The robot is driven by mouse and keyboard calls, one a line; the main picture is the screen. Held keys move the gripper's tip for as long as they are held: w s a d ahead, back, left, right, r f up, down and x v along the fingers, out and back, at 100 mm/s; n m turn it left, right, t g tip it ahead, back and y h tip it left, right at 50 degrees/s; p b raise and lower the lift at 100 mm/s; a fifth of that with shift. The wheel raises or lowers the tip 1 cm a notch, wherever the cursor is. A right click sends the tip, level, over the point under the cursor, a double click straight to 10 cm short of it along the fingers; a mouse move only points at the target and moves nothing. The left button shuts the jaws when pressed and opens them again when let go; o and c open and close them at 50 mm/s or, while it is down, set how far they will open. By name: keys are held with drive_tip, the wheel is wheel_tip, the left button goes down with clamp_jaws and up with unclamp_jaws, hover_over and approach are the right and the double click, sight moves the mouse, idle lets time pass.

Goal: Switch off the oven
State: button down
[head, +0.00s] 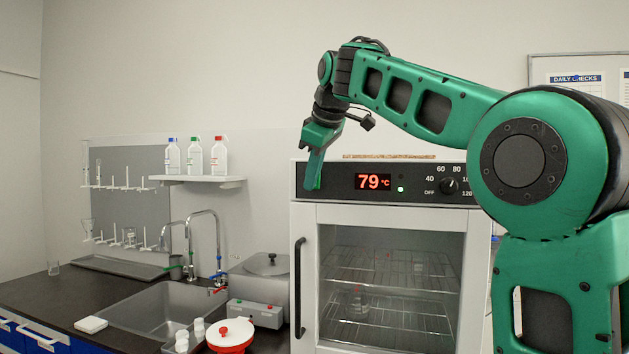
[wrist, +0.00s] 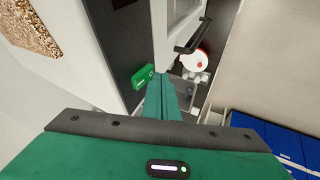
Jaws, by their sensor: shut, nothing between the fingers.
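The oven (head: 380,215) is a white cabinet with a black control panel. Its red display (head: 373,182) reads 79 °C, and a small green light (head: 401,189) beside it is lit. A round black knob (head: 449,186) sits right of the display on a scale marked OFF to 120. In the wrist view a green rocker switch (wrist: 143,77) sits on the dark panel. My gripper (head: 312,187) is shut and empty, pointing down at the panel's left end. Its fingers also show in the wrist view (wrist: 166,88), just right of the switch; I cannot tell whether they touch it.
The oven door has a black vertical handle (head: 299,287) below my gripper. Left of the oven are a grey lidded bath (head: 264,275), a red-and-white round container (head: 230,335) and a sink (head: 165,308). Bottles (head: 220,157) stand on a wall shelf.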

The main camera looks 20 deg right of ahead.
drive_tip(key=shift+w+d, duration=0.1)
idle(0.3)
drive_tip(key=shift+a, duration=0.2)
drive_tip(key=shift+w+r, duration=0.1)
drive_tip(key=shift+r, duration=0.05)
drive_tip(key=shift+r, duration=0.6)
